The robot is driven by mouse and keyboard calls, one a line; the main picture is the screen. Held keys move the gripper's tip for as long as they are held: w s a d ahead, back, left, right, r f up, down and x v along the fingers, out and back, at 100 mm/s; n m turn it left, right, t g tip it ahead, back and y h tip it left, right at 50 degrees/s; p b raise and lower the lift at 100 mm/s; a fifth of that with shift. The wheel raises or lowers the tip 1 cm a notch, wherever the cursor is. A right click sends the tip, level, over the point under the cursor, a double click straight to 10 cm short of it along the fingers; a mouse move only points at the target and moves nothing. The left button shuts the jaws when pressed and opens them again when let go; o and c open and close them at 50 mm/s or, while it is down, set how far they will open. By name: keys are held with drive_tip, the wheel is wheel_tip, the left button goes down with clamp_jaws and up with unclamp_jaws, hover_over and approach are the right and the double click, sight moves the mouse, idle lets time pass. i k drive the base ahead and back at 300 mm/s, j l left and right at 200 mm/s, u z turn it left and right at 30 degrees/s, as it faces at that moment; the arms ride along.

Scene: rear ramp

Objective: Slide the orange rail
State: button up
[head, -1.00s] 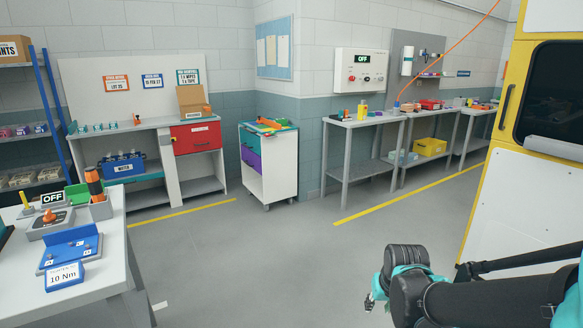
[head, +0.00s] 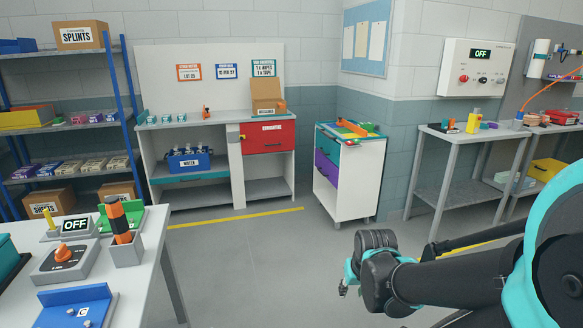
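No part is clearly recognisable as an orange rail. A long orange item (head: 352,126) lies on top of the white cart (head: 347,185) against the back wall; I cannot tell whether it is the rail. My gripper (head: 345,287) shows at the lower middle right, with small teal and grey parts at the end of my black arm. It is far in front of the cart and touches nothing that I can see. Its fingers are too small and turned away to read.
A white table (head: 150,262) at left holds a torque block, an orange knob box and an orange-black tool. A workbench (head: 217,188) with a red drawer stands at the back, a shelf (head: 122,90) at far left, a grey bench (head: 455,142) at right. The middle floor is clear.

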sight(349, 126)
drive_tip(key=i, duration=1.95)
